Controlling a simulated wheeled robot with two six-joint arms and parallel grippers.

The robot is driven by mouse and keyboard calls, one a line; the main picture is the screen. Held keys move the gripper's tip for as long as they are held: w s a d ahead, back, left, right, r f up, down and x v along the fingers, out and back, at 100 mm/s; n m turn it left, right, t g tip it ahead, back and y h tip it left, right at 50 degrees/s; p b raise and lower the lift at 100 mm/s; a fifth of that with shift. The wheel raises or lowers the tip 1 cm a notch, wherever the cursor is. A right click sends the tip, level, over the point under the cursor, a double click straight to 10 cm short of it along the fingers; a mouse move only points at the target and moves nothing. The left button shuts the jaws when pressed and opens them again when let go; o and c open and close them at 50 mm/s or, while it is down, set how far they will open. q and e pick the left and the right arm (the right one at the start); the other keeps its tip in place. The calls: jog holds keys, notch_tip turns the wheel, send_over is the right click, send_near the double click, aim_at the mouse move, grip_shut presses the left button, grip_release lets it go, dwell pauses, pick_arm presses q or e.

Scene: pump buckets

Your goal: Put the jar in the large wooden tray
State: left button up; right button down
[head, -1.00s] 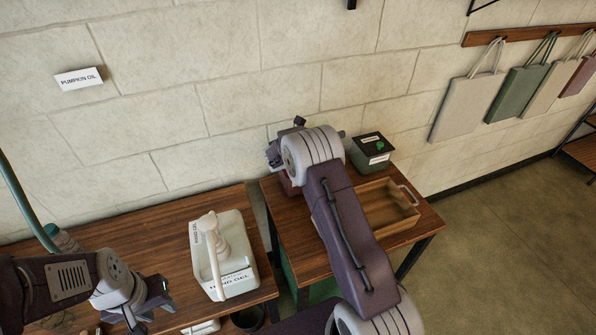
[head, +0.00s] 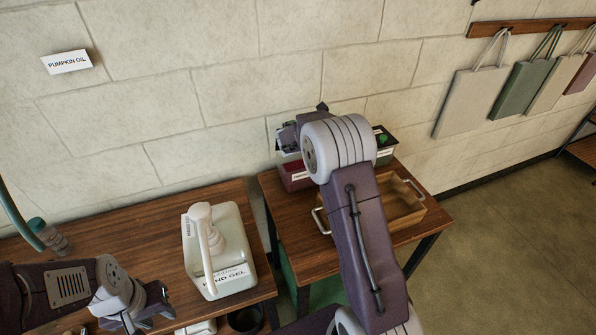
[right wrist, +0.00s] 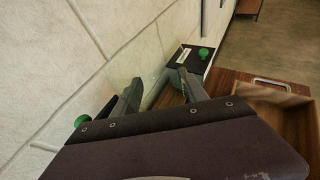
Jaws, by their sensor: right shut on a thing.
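My right gripper (right wrist: 162,92) is above the small table, its two fingers set apart on a clear, see-through thing, seemingly the jar (right wrist: 152,72). Its outline is faint and its base is hidden. In the head view my right arm covers most of this grip. The large wooden tray (head: 411,222) lies on the right table, partly behind my arm, with a light handle at each end. In the right wrist view the tray (right wrist: 300,125) is at the right edge, to the right of the fingers. My left gripper (head: 150,310) is open and empty at lower left.
A black box with a green knob (right wrist: 203,52) stands near the wall behind the tray. A dark red container (head: 294,174) is left of it. A white hand gel pump bucket (head: 222,250) and a clear green-capped bottle (head: 56,240) are on the left table.

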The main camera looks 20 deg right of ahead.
jog(key=s+d+f+m+g+h+p, duration=0.1)
jog(key=s+d+f+g, duration=0.2)
jog(key=s, duration=0.7)
jog(key=s+d+f+m+p, duration=0.2)
jog(key=s+d+f, duration=0.3)
jog(key=s, duration=0.5)
jog(key=s+d+f+m+g+h+p, duration=0.15)
jog(key=s+d, duration=0.35)
jog(key=s, duration=0.5)
jog(key=shift+y, duration=0.25)
jog(key=w+f, duration=0.2)
jog(key=w, duration=0.1)
jog(key=w+a+f, duration=0.1)
jog(key=w+f, duration=0.2)
jog(key=w, duration=0.1)
jog(key=w+f, duration=0.2)
jog(key=w, duration=0.2)
jog(key=shift+w+a+f, duration=0.15)
jog(key=shift+a, duration=0.15)
notch_tip(320, 180, down, 4)
jog(key=shift+r+p, duration=0.2)
jog(key=shift+p, duration=0.1)
jog(key=shift+f, duration=0.25)
